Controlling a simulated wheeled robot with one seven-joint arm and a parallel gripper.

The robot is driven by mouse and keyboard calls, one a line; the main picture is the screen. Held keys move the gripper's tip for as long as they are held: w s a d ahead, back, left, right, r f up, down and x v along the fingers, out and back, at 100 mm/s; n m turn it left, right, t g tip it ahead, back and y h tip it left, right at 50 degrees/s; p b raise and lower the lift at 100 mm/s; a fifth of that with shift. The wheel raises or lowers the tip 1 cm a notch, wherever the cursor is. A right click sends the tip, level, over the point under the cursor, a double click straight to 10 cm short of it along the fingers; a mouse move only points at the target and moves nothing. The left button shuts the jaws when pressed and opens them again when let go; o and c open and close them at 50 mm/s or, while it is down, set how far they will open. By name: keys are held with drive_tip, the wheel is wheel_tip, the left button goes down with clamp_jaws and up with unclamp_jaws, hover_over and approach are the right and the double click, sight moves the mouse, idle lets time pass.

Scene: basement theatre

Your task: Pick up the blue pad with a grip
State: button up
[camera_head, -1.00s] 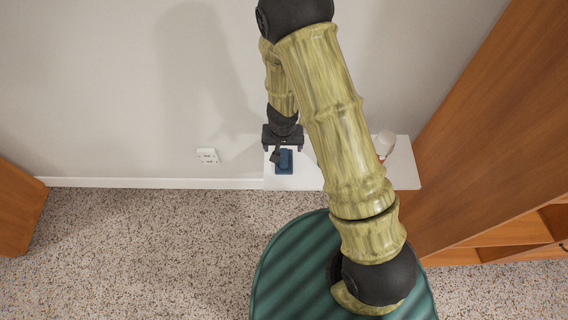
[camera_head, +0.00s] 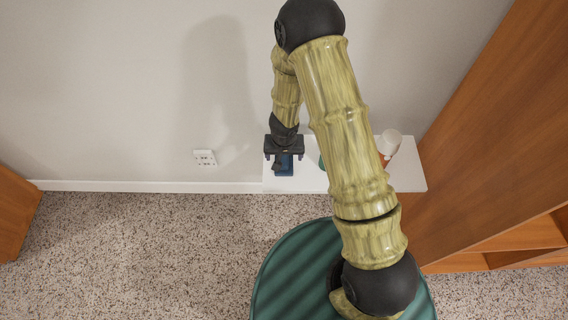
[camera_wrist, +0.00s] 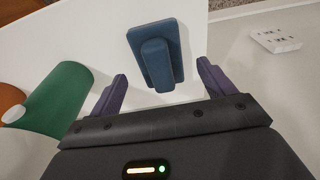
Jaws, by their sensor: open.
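The blue pad with a grip (camera_wrist: 155,52) lies on a white surface in the wrist view, its raised grip running along its middle. In the head view the blue pad (camera_head: 285,170) is on the left part of the white shelf (camera_head: 310,180), partly hidden under my gripper. My gripper (camera_wrist: 160,83) is open and empty in the wrist view, its two purple fingers apart, with the pad's near end between and just beyond the fingertips. In the head view my gripper (camera_head: 284,155) is above the pad. I cannot tell the remaining height.
A green cylinder (camera_wrist: 60,98) lies left of my gripper in the wrist view. A white-and-orange bottle (camera_head: 388,143) stands on the shelf's right part. A wall socket (camera_head: 205,157) is left of the shelf. A wooden cabinet (camera_head: 500,130) rises at the right.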

wheel_tip(320, 180, down, 2)
drive_tip(key=shift+w+f+b, duration=0.1)
drive_tip(key=shift+w+b, duration=0.05)
drive_tip(key=shift+b, duration=0.25)
drive_tip(key=shift+c, duration=0.2)
drive_tip(key=c, duration=1)
